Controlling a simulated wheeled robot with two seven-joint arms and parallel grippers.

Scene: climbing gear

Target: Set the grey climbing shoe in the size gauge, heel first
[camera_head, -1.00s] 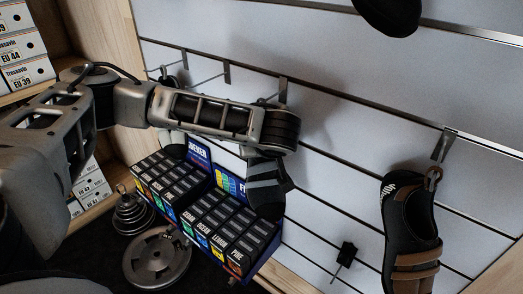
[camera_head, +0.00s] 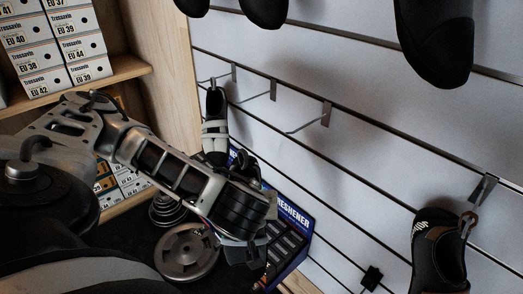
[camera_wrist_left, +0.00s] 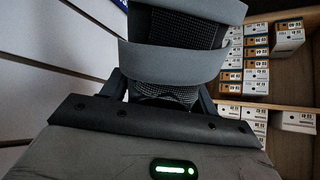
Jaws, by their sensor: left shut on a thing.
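The grey climbing shoe (camera_wrist_left: 178,62), black mesh with wide grey straps, is between the two fingers of my left gripper (camera_wrist_left: 162,98) in the left wrist view. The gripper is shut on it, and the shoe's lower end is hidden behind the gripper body. In the head view my left gripper (camera_head: 244,246) is low near the middle, in front of the blue display box; the arm hides most of the held shoe there. I cannot make out the size gauge in either view. My right gripper is not in view.
A blue display box (camera_head: 292,226) stands behind the gripper. Another strapped shoe (camera_head: 214,140) hangs on the slatwall, and a black-brown shoe (camera_head: 438,255) hangs at right. Round metal plates (camera_head: 188,252) lie below. Shoe boxes (camera_head: 40,58) fill shelves at left.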

